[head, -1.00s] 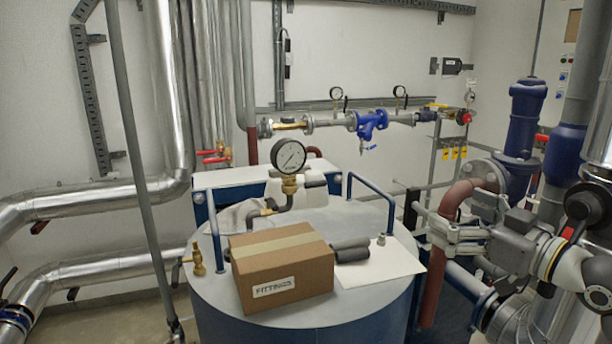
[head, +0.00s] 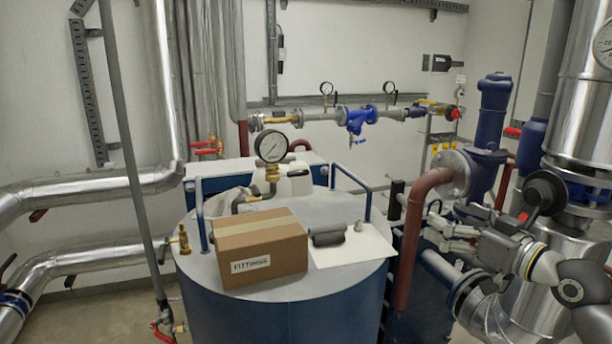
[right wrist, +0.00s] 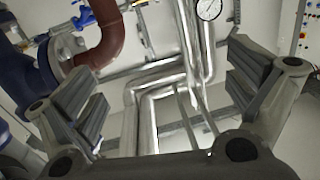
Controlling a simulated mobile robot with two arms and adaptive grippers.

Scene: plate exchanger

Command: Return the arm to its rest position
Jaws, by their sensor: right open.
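My right gripper (head: 440,230) is at the right of the head view, just right of the red-brown bent pipe (head: 412,245). It is open, with nothing between its fingers, and it is clear of the tank top. In the right wrist view its two grey fingers stand wide apart, with an empty gap (right wrist: 168,100) between them. My left gripper is in neither view.
A cardboard box marked FITTINGS (head: 257,250), a dark grey cylindrical piece (head: 327,236) and a white sheet (head: 360,250) lie on the round tank top (head: 230,282). A pressure gauge (head: 271,146) stands behind the box. Blue valves and silver pipes crowd the right side.

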